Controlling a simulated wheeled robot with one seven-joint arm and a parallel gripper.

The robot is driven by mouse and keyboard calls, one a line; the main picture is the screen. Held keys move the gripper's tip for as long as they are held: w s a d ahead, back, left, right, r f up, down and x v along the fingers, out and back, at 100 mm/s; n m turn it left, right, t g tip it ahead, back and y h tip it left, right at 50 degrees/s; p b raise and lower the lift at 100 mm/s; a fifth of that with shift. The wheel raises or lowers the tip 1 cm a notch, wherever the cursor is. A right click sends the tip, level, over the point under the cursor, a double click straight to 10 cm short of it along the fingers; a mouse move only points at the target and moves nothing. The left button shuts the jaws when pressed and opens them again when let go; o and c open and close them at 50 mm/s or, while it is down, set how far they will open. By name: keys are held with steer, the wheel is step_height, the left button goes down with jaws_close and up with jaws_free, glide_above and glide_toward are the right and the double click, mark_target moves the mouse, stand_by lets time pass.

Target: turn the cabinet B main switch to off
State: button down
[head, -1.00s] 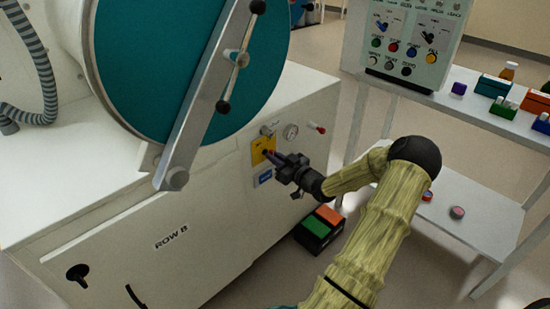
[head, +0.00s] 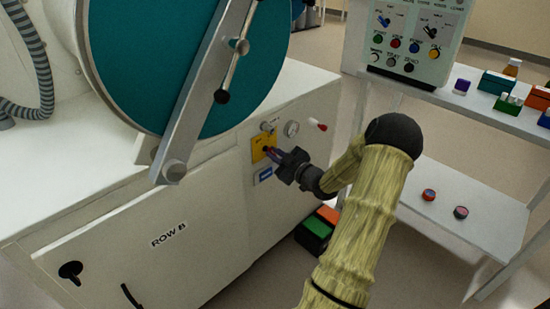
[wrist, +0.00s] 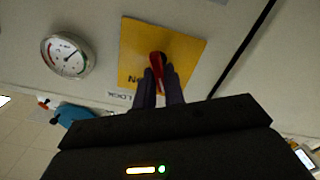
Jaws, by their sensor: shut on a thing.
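The main switch is a red handle (wrist: 156,63) on a yellow plate (wrist: 185,50) in the wrist view. In the head view the yellow plate (head: 259,146) is on the right part of the white cabinet front marked ROW B (head: 168,236). My gripper (wrist: 160,82) is shut on the red handle, with one finger on each side of it. In the head view my gripper (head: 276,155) is at the plate and hides most of the handle. Lettering ending in "ON" shows on the plate beside the fingers.
A round gauge (head: 291,128) and a red-tipped valve (head: 317,124) sit close to the plate. A blue label (head: 265,174) is below it. A shelf stand (head: 462,190) is at the right.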

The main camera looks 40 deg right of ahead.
stand_by(0.3)
steer(key=c, duration=1.5)
jaws_free()
steer(key=shift+s, duration=0.15)
steer(key=s, duration=0.5)
steer(key=s+d+p, duration=0.1)
steer(key=s, duration=0.5)
steer(key=s+p, duration=0.1)
steer(key=s, duration=0.5)
steer(key=shift+s+d, duration=0.1)
steer(key=shift+d, duration=0.1)
